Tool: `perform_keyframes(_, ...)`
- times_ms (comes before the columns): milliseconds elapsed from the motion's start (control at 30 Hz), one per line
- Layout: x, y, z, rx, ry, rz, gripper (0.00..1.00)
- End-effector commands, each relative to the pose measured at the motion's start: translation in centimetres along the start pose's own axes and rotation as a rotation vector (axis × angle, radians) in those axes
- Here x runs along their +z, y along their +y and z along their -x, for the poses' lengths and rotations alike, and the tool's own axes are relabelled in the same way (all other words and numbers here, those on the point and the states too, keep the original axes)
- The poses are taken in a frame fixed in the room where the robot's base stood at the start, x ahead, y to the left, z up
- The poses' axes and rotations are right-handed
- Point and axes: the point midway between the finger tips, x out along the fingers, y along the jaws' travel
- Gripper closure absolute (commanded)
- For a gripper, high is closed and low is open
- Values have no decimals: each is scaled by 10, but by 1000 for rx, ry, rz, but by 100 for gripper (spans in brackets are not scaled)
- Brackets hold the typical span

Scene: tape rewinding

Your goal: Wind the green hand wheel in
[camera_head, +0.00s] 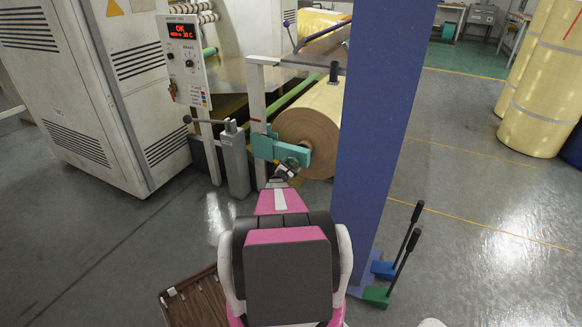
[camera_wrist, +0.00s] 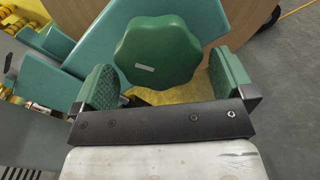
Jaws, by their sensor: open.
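The green hand wheel (camera_wrist: 157,50) shows in the wrist view as a lobed knob with a small pale mark on its face. It sits in front of a teal bracket (camera_wrist: 75,48). My gripper (camera_wrist: 164,72) is open, with one green-padded finger on each side of the wheel. I cannot tell whether the pads touch it. In the head view, my gripper (camera_head: 284,171) is at the wheel (camera_head: 298,158), at the right end of the teal bracket (camera_head: 270,146). My wrist partly hides the wheel there.
A large tan roll (camera_head: 312,118) is right behind the bracket. A blue column (camera_head: 378,130) stands close on the right. A grey post with a lever (camera_head: 236,158) and a control panel reading OK (camera_head: 184,55) are on the left. Two floor levers (camera_head: 400,262) stand at right; open floor lies beyond.

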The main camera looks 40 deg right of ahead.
Motion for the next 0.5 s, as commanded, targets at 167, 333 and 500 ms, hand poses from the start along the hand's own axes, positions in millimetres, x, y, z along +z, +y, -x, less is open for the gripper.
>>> perform_keyframes(167,2,-1,27,0,1,0,0)
perform_keyframes(333,2,-1,60,0,2,0,0)
perform_keyframes(500,1,-1,88,0,2,0,0)
